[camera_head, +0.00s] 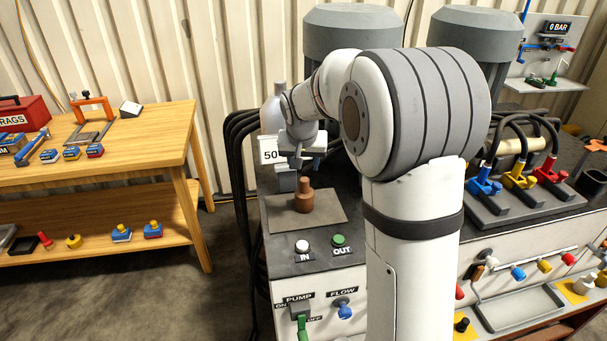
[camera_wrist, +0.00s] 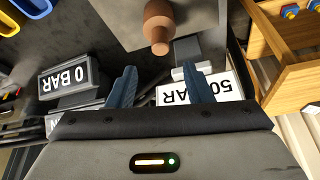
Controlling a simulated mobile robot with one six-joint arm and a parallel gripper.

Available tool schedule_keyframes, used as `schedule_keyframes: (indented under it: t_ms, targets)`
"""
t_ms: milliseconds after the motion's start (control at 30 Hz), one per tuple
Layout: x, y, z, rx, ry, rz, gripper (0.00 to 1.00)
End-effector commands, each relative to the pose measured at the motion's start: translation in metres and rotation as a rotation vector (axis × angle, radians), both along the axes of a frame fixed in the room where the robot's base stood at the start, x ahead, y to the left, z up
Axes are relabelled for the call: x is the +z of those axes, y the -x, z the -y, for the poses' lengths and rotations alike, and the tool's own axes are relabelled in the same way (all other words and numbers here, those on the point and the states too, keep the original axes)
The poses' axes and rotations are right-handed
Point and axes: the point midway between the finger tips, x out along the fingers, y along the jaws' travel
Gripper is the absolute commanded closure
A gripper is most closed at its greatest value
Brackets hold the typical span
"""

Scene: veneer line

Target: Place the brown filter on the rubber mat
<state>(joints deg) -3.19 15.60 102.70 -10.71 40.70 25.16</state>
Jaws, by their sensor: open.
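The brown filter (camera_head: 304,197) stands upright on the grey rubber mat (camera_head: 327,215) on top of the pump cabinet. It also shows in the wrist view (camera_wrist: 158,24), ahead of the fingertips, with the mat (camera_wrist: 117,22) around it. My gripper (camera_head: 302,164) is above and just behind the filter in the head view. In the wrist view its two blue fingers (camera_wrist: 164,82) are spread apart with nothing between them. The filter is clear of both fingers.
A "50 BAR" sign (camera_head: 270,150) stands close behind my gripper. IN and OUT buttons (camera_head: 302,246) are in front of the mat. Coloured valve handles (camera_head: 518,181) stand on the right. A wooden bench (camera_head: 150,150) is on the left, beyond black hoses.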

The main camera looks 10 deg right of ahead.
Motion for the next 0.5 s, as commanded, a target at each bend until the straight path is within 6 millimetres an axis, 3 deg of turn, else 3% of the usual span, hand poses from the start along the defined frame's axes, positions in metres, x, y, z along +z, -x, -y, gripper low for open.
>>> schedule_keyframes:
  t_ms: [167,267,367,500]
  targets:
    - [0.014,0.012,-0.001,0.005,0.0,-0.001,0.54]
    - [0.025,0.038,0.002,0.024,0.001,-0.01,0.54]
    - [0.037,0.082,0.005,0.055,0.002,-0.023,0.54]
    - [0.046,0.156,0.009,0.112,0.001,-0.05,0.54]
